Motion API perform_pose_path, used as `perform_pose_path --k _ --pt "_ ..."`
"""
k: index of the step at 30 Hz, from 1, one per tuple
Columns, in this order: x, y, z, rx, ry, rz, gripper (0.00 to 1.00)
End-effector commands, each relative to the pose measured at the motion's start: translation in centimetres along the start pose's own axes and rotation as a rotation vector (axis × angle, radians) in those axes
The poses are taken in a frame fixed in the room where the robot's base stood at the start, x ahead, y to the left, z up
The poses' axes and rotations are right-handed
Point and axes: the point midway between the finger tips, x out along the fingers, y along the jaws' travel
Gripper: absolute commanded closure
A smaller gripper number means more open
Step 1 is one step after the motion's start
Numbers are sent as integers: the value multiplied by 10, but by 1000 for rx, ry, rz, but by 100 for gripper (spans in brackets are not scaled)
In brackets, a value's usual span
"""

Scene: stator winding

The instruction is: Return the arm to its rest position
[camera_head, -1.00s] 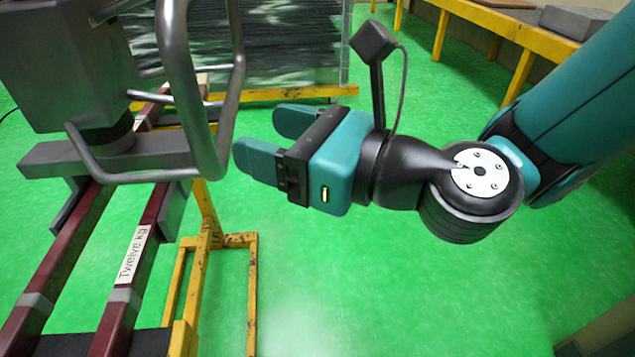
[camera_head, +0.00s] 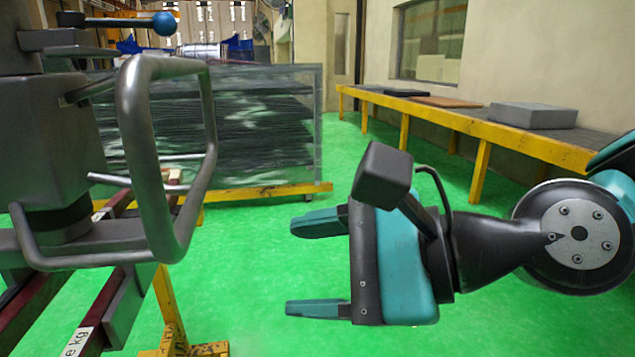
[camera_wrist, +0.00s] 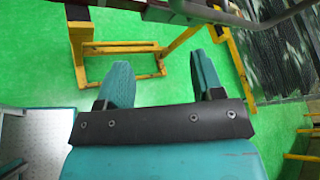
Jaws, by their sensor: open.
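My gripper (camera_head: 318,266) is teal and black, in the right half of the head view. Its two fingers point left, set well apart with nothing between them. In the wrist view my gripper (camera_wrist: 160,88) also shows both teal fingers apart and empty over the green floor. The black wrist camera sits on top of it, and the arm runs off to the right edge. A clear gap of green floor lies between the fingertips and the grey machine's bent tube handle (camera_head: 140,150).
The grey machine (camera_head: 50,150) stands on dark red rails at the left, with a blue-knobbed lever (camera_head: 163,23). A wrapped stack (camera_head: 265,130) stands behind. A yellow bench (camera_head: 450,115) with flat items runs along the right wall. Green floor (camera_head: 270,310) is clear around my gripper.

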Motion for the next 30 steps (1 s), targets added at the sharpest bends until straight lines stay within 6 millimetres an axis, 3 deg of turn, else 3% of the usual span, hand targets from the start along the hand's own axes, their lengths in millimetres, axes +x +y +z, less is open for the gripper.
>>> perform_pose_path --k 3,9,15,20,30 --pt "-17 18 -25 -395 104 160 39" --pt "-56 49 -65 -970 143 506 39" --pt "-96 72 -87 -1326 41 797 39" --pt "-126 86 -97 -1516 -97 982 39" --pt "-159 28 -31 -1542 -125 1003 39"
